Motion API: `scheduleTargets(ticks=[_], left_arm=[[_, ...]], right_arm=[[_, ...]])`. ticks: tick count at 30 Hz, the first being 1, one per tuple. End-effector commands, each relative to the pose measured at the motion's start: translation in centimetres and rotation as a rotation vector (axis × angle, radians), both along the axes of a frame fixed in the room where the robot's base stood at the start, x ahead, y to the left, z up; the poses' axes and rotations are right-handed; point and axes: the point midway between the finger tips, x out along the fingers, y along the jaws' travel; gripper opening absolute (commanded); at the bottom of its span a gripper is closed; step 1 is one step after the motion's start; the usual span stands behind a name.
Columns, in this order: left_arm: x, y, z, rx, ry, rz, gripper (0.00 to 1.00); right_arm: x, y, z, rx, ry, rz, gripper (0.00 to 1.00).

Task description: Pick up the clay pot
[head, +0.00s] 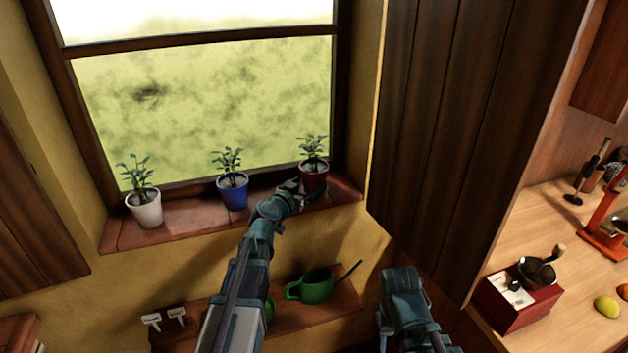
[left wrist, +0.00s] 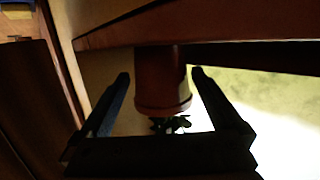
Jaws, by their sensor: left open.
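The clay pot (head: 316,181) is reddish brown, holds a small green plant and stands upright at the right end of the brick window sill. My left gripper (head: 306,192) is at the pot's front, open and with nothing held. In the left wrist view, which is upside down, the pot (left wrist: 162,85) shows between the two spread fingers (left wrist: 160,77). I cannot tell whether either finger touches it. Part of the right arm (head: 405,298) shows at the bottom of the head view; its gripper cannot be made out.
A blue pot (head: 233,194) and a white pot (head: 147,210), both with plants, stand further left on the sill (head: 190,216). A lower shelf holds a green watering can (head: 311,288).

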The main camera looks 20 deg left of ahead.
Motion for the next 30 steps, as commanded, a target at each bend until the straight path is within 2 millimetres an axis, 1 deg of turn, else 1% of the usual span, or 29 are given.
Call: scheduleTargets(ticks=[1, 3, 6, 13, 17, 18, 20, 21, 23, 24, 26, 27, 30], left_arm=[[1.1, -0.1, -0.5, 0.0, 0.0, -0.002, 1.0], [2.2, -0.3, -0.7, -0.001, 0.0, -0.002, 1.0], [3.1, -0.5, -0.8, -0.001, 0.0, -0.001, 1.0], [3.1, -0.5, -0.8, -0.001, 0.0, 0.0, 1.0], [3.1, -0.5, -0.8, -0.001, 0.0, 0.0, 0.77], [3.1, -0.5, -0.8, -0.001, 0.0, 0.0, 0.69], [3.1, -0.5, -0.8, -0.001, 0.0, 0.0, 0.59], [3.1, -0.5, -0.8, -0.001, 0.0, 0.0, 0.51], [3.1, -0.5, -0.8, -0.001, 0.0, 0.0, 0.41], [3.1, -0.5, -0.8, -0.001, 0.0, 0.0, 0.33], [3.1, -0.5, -0.8, -0.001, 0.0, 0.0, 0.23], [3.1, -0.5, -0.8, -0.001, 0.0, 0.0, 0.15], [3.1, -0.5, -0.8, -0.001, 0.0, 0.0, 0.0]], right_arm=[[0.0, 0.0, -0.5, 0.0, 0.0, 0.0, 0.5], [0.0, 0.0, -0.7, 0.0, 0.0, 0.0, 0.5], [0.0, 0.0, -0.8, 0.0, 0.0, 0.0, 0.5], [0.0, 0.0, -0.8, 0.0, 0.0, 0.0, 0.5], [0.0, 0.0, -0.8, 0.0, 0.0, 0.0, 0.5], [0.0, 0.0, -0.8, 0.0, 0.0, 0.0, 0.5], [0.0, 0.0, -0.8, 0.0, 0.0, 0.0, 0.5], [0.0, 0.0, -0.8, 0.0, 0.0, 0.0, 0.5], [0.0, 0.0, -0.8, 0.0, 0.0, 0.0, 0.5], [0.0, 0.0, -0.8, 0.0, 0.0, 0.0, 0.5], [0.0, 0.0, -0.8, 0.0, 0.0, 0.0, 0.5], [0.0, 0.0, -0.8, 0.0, 0.0, 0.0, 0.5], [0.0, 0.0, -0.8, 0.0, 0.0, 0.0, 0.5]])
